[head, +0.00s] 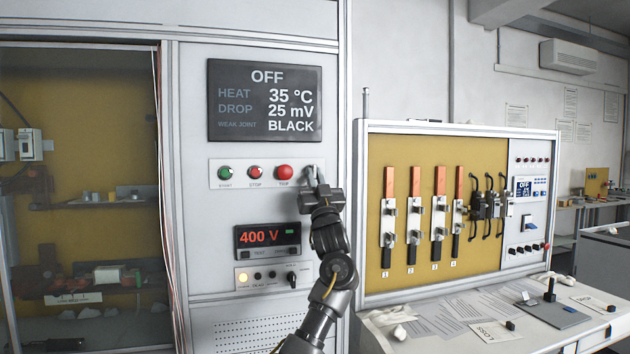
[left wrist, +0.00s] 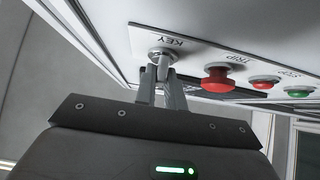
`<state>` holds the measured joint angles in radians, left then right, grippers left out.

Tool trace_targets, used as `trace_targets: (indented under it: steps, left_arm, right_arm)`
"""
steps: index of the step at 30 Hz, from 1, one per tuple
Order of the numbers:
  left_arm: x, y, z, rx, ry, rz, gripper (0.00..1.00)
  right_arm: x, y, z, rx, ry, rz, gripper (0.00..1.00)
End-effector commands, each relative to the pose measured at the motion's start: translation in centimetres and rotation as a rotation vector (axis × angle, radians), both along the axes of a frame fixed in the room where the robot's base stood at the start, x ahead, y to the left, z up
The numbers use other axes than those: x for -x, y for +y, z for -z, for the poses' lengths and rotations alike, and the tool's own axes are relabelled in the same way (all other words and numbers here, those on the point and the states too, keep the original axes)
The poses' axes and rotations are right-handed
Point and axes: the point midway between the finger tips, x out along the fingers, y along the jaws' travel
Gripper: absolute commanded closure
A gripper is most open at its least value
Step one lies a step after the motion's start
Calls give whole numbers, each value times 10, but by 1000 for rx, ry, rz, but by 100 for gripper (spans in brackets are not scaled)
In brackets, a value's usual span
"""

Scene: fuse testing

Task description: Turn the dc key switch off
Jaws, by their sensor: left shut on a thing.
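The key switch (left wrist: 162,54) sits at the end of the button strip, beside the word KEY in the left wrist view. My left gripper (left wrist: 162,88) is shut on its key, with one finger on each side. In the head view my left gripper (head: 315,182) reaches up to the right end of the strip and hides most of the switch. The red trip button (head: 284,172), the red stop button (head: 255,172) and the green start button (head: 225,173) are left of it. The display (head: 265,100) above reads OFF. My right gripper is not in view.
A 400 V meter (head: 267,237) and a small knob panel (head: 272,277) are below the strip. A yellow fuse board (head: 400,160) stands to the right, behind a desk (head: 450,325) with papers and small items. An open cabinet bay (head: 85,230) is at the left.

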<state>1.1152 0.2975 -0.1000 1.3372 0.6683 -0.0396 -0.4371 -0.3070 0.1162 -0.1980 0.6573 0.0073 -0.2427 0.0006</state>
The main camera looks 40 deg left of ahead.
Motion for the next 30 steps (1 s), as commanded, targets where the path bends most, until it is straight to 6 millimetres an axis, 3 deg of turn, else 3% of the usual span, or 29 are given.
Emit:
trace_targets:
  steps: [14, 15, 20, 30]
  left_arm:
    - [1, 1, -3, 8, -18, -1, 100]
    - [1, 1, -3, 8, -18, -1, 88]
    - [1, 1, -3, 8, -17, 0, 67]
    - [2, -2, 2, 8, -15, 1, 67]
  right_arm:
    - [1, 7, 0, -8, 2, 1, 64]
    - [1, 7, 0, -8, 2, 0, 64]
    - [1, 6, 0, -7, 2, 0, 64]
    - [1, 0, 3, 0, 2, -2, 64]
